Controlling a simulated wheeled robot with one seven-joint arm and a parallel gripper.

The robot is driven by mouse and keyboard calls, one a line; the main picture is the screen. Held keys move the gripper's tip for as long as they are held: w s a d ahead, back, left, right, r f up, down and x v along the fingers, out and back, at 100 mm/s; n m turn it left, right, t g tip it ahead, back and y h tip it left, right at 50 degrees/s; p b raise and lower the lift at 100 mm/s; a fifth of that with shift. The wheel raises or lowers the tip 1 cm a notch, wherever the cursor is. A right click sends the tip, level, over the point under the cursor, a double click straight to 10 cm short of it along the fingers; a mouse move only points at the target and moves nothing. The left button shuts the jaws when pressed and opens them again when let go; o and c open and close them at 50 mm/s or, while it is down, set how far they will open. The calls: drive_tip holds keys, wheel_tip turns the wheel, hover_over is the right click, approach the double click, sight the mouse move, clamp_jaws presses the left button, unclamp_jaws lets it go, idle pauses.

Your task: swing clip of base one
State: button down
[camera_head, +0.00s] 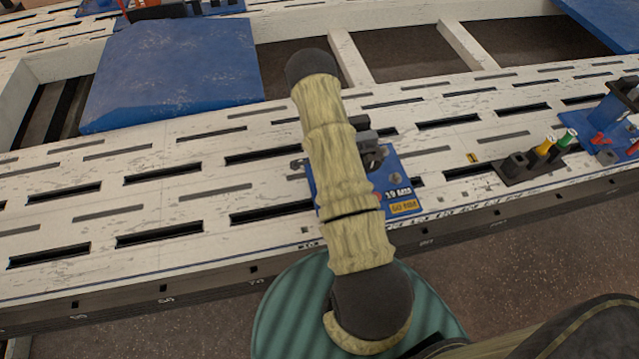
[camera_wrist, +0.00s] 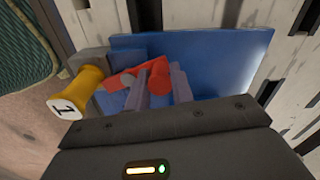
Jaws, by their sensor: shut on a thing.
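Base one, a blue plate (camera_wrist: 215,60), lies on the pale slotted bench. It also shows in the head view (camera_head: 398,175), with white and yellow labels and partly hidden by my arm. In the wrist view a red clip (camera_wrist: 122,80) with a round red end sits over the plate, at the left. My gripper (camera_wrist: 160,84) is down at the clip, with its grey fingers on either side of the red end, shut on it. A yellow handle marked 1 (camera_wrist: 80,93) stands beside the clip. In the head view my arm hides most of the clip.
A dark holder (camera_head: 530,168) with yellow and green handled pieces stands to the right. Another blue fixture with red parts (camera_head: 608,115) is at the far right. A large blue pad (camera_head: 175,75) lies behind at the left. The slotted bench at left (camera_head: 120,210) is clear.

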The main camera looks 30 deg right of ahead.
drive_tip(key=shift+s+d+m, duration=0.1)
drive_tip(key=shift+d+m, duration=0.25)
drive_tip(key=shift+m, duration=0.4)
drive_tip(key=shift+d+m, duration=0.35)
drive_tip(key=shift+m, duration=0.4)
drive_tip(key=c, duration=1.3)
unclamp_jaws()
drive_tip(key=shift+r, duration=0.15)
wheel_tip(320, 180, up, 17)
drive_tip(key=p, duration=0.3)
drive_tip(key=shift+r, duration=0.1)
